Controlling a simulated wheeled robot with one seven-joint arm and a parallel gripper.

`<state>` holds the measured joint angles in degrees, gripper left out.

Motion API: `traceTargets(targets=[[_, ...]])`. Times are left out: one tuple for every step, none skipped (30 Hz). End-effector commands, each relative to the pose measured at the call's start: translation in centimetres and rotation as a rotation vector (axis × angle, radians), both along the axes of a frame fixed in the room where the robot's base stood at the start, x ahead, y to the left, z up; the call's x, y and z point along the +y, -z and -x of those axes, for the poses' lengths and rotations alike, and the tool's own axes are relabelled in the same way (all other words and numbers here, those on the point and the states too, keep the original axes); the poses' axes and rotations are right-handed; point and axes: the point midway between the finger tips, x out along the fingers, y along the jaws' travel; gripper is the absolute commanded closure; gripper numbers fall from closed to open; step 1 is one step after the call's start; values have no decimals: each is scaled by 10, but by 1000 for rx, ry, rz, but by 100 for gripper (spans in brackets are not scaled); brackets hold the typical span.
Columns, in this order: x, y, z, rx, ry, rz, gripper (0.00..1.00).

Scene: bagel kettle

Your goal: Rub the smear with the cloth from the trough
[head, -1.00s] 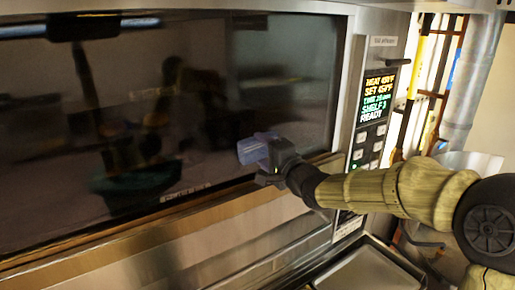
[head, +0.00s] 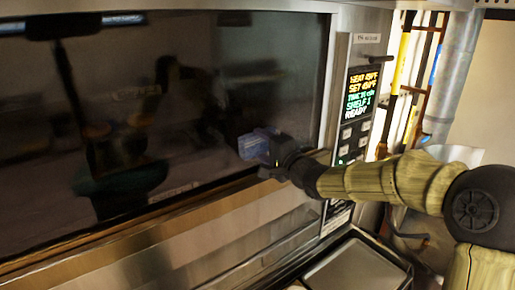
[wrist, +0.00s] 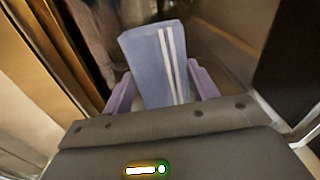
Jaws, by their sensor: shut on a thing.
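A folded blue cloth (head: 256,144) is held out in front of the dark oven glass (head: 200,90), near its lower right corner. In the wrist view the cloth (wrist: 148,60) shows as a thick pad with white stripes, standing out between the fingers. My gripper (head: 268,152) is shut on it, and the two purple fingers of the gripper (wrist: 160,88) press its sides. I cannot tell whether the cloth touches the glass. The glass carries dim reflections and pale marks, and I cannot pick out the smear among them. I cannot identify the trough with certainty.
The lit control panel (head: 359,110) stands just right of the glass, close to my gripper. A steel ledge (head: 200,235) runs below the glass. A metal tray (head: 358,275) lies at the lower right. A rack with yellow uprights (head: 405,85) and a pale pipe (head: 452,75) stand farther right.

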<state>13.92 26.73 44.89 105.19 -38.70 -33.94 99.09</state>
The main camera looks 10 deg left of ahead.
Motion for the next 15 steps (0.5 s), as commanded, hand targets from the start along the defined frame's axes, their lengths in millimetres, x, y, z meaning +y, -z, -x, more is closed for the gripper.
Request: traceTargets(targets=[[-1, 0, -1, 0, 1, 0, 60], [-1, 0, -1, 0, 1, 0, 60], [-1, 0, -1, 0, 0, 0, 60], [-1, 0, -1, 0, 0, 0, 60], [-1, 0, -1, 0, 0, 0, 60], [-1, 0, -1, -1, 0, 1, 60], [-1, 0, -1, -1, 0, 1, 60], [-1, 0, -1, -1, 0, 1, 60], [-1, 0, -1, -1, 0, 1, 60], [-2, 0, -2, -1, 0, 1, 60], [-2, 0, -2, -1, 0, 1, 60], [-4, 0, -4, -1, 1, 1, 60], [-5, 0, -5, -1, 1, 1, 60], [-6, 0, -7, -1, 2, 1, 60], [-8, 0, -9, -1, 2, 1, 60]])
